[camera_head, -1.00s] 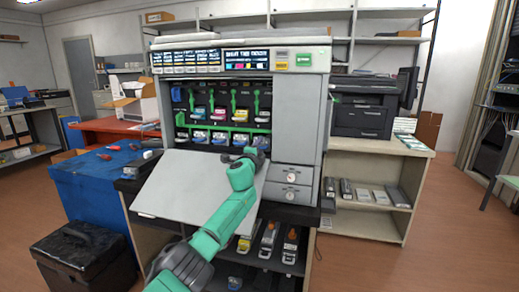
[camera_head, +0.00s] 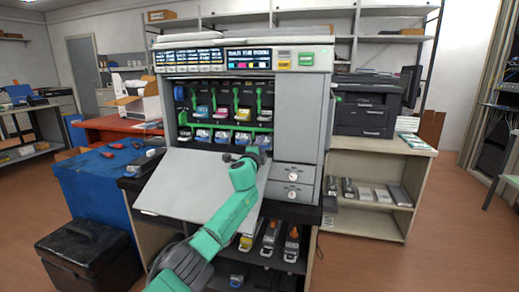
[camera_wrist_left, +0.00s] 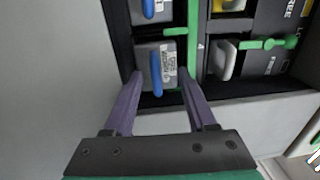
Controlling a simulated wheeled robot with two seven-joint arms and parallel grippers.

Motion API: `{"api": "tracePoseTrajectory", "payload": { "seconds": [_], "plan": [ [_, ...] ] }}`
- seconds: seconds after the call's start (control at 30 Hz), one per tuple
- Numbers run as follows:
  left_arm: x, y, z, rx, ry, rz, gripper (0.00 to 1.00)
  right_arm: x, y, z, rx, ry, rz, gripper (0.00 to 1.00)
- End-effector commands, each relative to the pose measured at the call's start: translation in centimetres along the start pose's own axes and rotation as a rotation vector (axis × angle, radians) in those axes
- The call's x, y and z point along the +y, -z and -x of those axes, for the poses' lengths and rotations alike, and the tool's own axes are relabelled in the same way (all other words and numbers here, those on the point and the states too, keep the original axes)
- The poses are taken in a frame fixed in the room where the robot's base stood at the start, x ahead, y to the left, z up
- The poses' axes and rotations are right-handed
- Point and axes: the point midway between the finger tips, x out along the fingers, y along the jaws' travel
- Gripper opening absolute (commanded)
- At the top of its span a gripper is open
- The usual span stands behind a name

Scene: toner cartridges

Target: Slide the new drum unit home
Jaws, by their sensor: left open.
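The printer (camera_head: 299,120) stands open with its front door (camera_head: 190,185) folded down. Inside are an upper row of coloured cartridges with green levers and a lower row of drum units (camera_head: 220,137) with blue handles. My left gripper (camera_head: 243,157) is at the right end of the lower row, above the door. In the left wrist view, the open gripper (camera_wrist_left: 160,82) has one finger on each side of a grey drum unit (camera_wrist_left: 145,52) with a blue handle and a white label. No contact with the handle is visible. The right gripper is out of view.
A green rail (camera_wrist_left: 194,40) runs beside the unit, with another bay to its right. A blue-covered table (camera_head: 95,185) stands at the left. A shelf under the printer holds spare cartridges (camera_head: 268,240). A cabinet (camera_head: 385,165) with a black printer (camera_head: 365,110) is at the right.

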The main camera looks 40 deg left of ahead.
Motion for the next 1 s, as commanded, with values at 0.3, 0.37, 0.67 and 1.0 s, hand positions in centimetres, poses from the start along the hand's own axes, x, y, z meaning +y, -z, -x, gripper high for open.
{"api": "tracePoseTrajectory", "payload": {
  "seconds": [0.3,0.37,0.67,1.0],
  "plan": [
    [0.3,0.0,1.6,-0.001,-0.010,-0.002,0.75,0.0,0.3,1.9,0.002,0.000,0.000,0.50],
    [0.2,0.0,1.9,-0.001,-0.009,-0.002,0.75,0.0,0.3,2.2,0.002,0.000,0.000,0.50],
    [0.4,-0.1,3.4,-0.002,-0.010,-0.002,0.75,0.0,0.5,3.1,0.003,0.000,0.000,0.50],
    [0.3,-0.1,5.1,-0.002,-0.008,-0.002,0.75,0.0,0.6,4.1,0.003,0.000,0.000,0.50]
  ]
}}
